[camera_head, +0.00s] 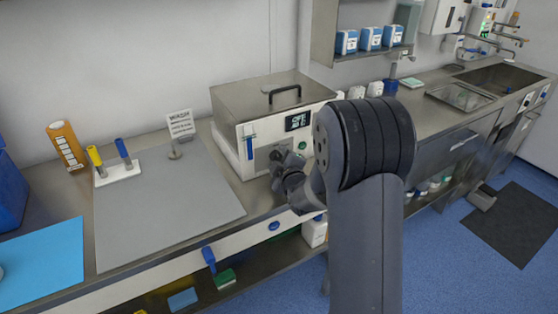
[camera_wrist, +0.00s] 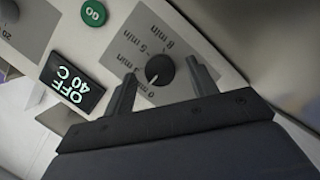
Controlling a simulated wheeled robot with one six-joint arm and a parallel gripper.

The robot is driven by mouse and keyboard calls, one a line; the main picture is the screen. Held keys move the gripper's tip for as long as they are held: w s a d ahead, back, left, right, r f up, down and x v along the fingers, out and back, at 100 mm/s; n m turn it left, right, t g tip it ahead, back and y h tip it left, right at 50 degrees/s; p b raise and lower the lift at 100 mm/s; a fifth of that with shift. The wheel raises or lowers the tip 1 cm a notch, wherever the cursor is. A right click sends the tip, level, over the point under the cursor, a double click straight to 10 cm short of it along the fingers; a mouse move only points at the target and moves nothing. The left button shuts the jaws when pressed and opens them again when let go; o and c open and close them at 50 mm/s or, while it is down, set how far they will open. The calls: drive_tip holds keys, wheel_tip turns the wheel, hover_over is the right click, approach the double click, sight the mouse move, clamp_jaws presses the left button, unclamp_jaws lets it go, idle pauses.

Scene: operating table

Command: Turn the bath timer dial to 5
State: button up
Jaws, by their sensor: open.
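The water bath (camera_head: 235,135) is a metal box with a lid and a pale front panel. Its black round timer dial (camera_wrist: 160,69) sits on a grey label with minute marks, including 5 min and 8 min. A small white mark on the dial appears to point to the lower left in the wrist view, toward the low end of the scale. My gripper (camera_wrist: 160,70) is open, with one finger on each side of the dial. I cannot tell whether the fingers touch it. In the head view my gripper (camera_head: 279,163) is at the front panel and hides the dial.
The display (camera_wrist: 72,84) reads OFF, 40 C. A green GO button (camera_wrist: 94,13) is beside the label. A blue-handled thermometer-like piece (camera_head: 249,140) is on the bath's front. A grey mat (camera_head: 165,215) lies to the left, with a small sign (camera_head: 180,122) behind it.

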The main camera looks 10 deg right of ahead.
drive_tip(key=shift+c, duration=0.4)
drive_tip(key=c, duration=0.9)
drive_tip(key=shift+m, duration=0.3)
drive_tip(key=m, duration=0.1)
drive_tip(key=m+g+y+p, duration=0.1)
drive_tip(key=shift+d+r+m, duration=0.15)
drive_tip(key=shift+r+m, duration=0.05)
drive_tip(key=shift+m, duration=0.1)
drive_tip(key=m+y+p, duration=0.1)
drive_tip(key=m+p, duration=0.1)
drive_tip(key=m+g+y+p, duration=0.1)
drive_tip(key=m+p, duration=0.1)
drive_tip(key=shift+w+d+r, duration=0.1)
drive_tip(key=shift+d, duration=0.1)
drive_tip(key=m+y+p, duration=0.1)
drive_tip(key=m+p, duration=0.1)
drive_tip(key=m+y+p, duration=0.1)
drive_tip(key=m, duration=0.1)
drive_tip(key=shift+d+f+p, duration=0.15)
drive_tip(key=shift+f+p, duration=0.05)
drive_tip(key=shift+p, duration=0.2)
drive_tip(key=m+y, duration=0.1)
drive_tip(key=m, duration=0.1)
drive_tip(key=m+y+p, duration=0.1)
drive_tip(key=shift+w+d+f+m, duration=0.1)
drive_tip(key=shift+f+m, duration=0.05)
drive_tip(key=shift+m, duration=0.25)
